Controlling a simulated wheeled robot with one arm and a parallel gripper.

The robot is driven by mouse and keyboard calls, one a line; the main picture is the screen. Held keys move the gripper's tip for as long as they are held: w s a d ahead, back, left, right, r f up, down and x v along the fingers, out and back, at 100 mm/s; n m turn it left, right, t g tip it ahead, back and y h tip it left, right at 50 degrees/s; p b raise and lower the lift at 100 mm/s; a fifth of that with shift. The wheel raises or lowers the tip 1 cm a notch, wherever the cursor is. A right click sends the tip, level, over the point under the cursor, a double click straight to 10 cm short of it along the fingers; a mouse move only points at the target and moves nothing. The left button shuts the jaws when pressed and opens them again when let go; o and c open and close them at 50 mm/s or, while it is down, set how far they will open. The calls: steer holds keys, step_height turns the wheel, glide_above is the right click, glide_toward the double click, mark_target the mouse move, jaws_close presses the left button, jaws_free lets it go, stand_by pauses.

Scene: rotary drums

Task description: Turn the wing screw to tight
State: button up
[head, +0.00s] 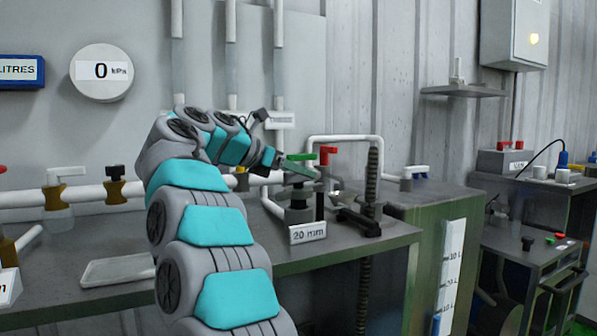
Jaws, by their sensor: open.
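My gripper (298,170) is at the end of the teal and grey arm, reaching over the bench above the "20 mm" label (308,234). It is small in view, and its fingers overlap the fittings behind them. A dark clamp-like fitting (298,215) stands on the bench just below the gripper, behind the label. I cannot tell for certain which part is the wing screw or what it reads. A green bar (300,157) and a red handle (327,154) show right by the fingers. I cannot tell whether the fingers touch anything.
A white pipe (345,138) and a dark threaded column (373,180) stand right of the gripper. A black fitting (360,221) lies near the bench edge. Valves line the pipe at left, above a pale tray (118,270).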

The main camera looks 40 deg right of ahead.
jaws_close()
stand_by(0.4)
steer(key=shift+s+r, duration=0.1)
steer(key=shift+s+r+m+g, duration=0.2)
steer(key=shift+r+m+g, duration=0.15)
steer(key=shift+m+g, duration=0.35)
steer(key=shift+w+f+g, duration=0.25)
steer(key=shift+f+g, duration=0.05)
steer(key=shift+f, duration=0.25)
jaws_free()
